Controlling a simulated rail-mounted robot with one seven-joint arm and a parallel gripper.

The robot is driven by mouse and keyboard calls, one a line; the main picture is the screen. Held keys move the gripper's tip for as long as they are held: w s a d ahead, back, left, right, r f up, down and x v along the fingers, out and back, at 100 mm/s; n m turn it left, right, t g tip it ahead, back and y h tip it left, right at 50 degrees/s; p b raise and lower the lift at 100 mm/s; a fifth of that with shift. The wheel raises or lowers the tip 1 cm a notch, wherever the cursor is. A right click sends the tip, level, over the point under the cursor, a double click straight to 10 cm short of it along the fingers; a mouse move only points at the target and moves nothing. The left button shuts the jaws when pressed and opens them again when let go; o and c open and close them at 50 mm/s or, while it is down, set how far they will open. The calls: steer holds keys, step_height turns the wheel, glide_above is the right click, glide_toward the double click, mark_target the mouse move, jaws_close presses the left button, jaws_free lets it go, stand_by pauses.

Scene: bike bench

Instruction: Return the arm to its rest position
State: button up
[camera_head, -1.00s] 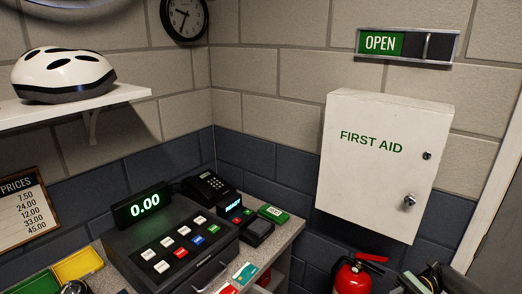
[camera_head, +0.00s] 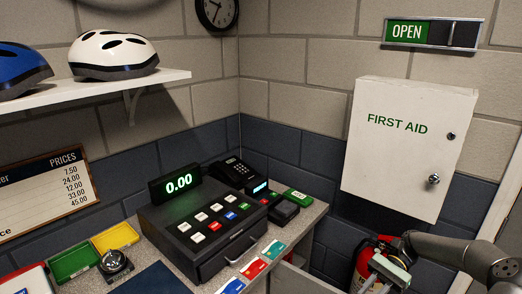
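The counter (camera_head: 318,212) runs along the wall below the cash register. Below its right end a pale panel (camera_head: 289,280) shows at the bottom edge, beside a dark gap. I cannot tell whether this panel is the cupboard door, and no cupboard handle is clearly visible. My gripper (camera_head: 384,280) is low at the right, to the right of the counter's end and in front of the fire extinguisher. It appears apart from the panel. Its fingertips are small and partly cut off by the frame, so their opening is unclear.
A red fire extinguisher (camera_head: 366,262) stands close behind my gripper. A white first aid cabinet (camera_head: 402,150) hangs above it. The cash register (camera_head: 205,235), several coloured cards (camera_head: 256,268) and trays (camera_head: 73,262) occupy the counter top. A shelf (camera_head: 120,96) with helmets is at upper left.

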steer(key=s+a+n+h+b, duration=0.3)
steer(key=a+h+b, duration=0.15)
steer(key=a, duration=0.45)
steer(key=s+a+f+n+t+h+b, duration=0.1)
steer(key=s+a+n+t+h+b, duration=0.3)
steer(key=s, duration=0.4)
steer(key=s+a+f+n+t+h+b, duration=0.1)
steer(key=s+a+n+t+h+b, duration=0.3)
steer(key=s, duration=0.5)
step_height(320, 180, down, 46)
steer(key=w+d+y+b, duration=0.1)
steer(key=b, duration=4.2)
steer(key=shift+d+g, duration=0.15)
steer(key=shift+g, duration=0.15)
